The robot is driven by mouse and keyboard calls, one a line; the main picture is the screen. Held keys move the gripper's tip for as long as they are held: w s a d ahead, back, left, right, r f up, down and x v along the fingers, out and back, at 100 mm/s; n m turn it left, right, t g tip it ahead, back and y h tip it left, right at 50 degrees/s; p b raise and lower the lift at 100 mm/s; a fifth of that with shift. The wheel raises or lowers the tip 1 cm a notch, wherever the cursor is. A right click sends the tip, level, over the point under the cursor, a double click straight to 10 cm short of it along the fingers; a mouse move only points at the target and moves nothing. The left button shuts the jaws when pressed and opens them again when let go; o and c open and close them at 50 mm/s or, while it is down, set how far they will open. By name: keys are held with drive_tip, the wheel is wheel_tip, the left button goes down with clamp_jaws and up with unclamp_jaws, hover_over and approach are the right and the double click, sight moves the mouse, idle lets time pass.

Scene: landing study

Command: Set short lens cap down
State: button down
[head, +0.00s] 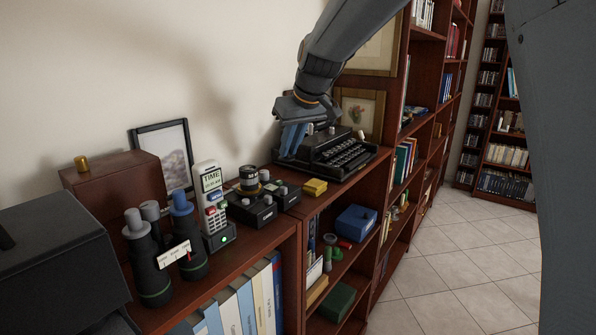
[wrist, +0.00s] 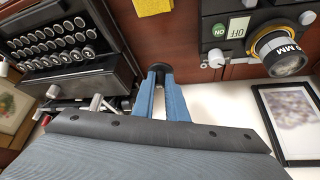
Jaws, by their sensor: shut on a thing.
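My gripper (head: 288,152) hangs above the wooden shelf top (head: 255,235), at the left end of the black typewriter (head: 340,152). Its blue fingers point down. In the wrist view my gripper (wrist: 160,76) is shut on a small round black piece, the short lens cap (wrist: 160,68), at the fingertips. I cannot make out the cap in the head view. Whether it touches the shelf top is unclear.
Left of my gripper stand a black box with a lens (head: 248,178), a phone (head: 210,200) and binoculars (head: 160,250). A framed picture (head: 165,150) leans on the wall. Bare wood shows around the yellow block.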

drive_tip(key=shift+d+f+p, duration=0.1)
drive_tip(key=shift+f+p, duration=0.55)
drive_tip(key=shift+f, duration=2.55)
drive_tip(key=shift+f, duration=0.15)
drive_tip(key=c, duration=1.8)
unclamp_jaws()
drive_tip(key=shift+o, duration=0.2)
drive_tip(key=shift+r, duration=0.45)
drive_tip(key=b+v, duration=0.2)
drive_tip(key=v, duration=0.9)
drive_tip(key=shift+s+d, duration=0.15)
drive_tip(key=shift+r, duration=0.1)
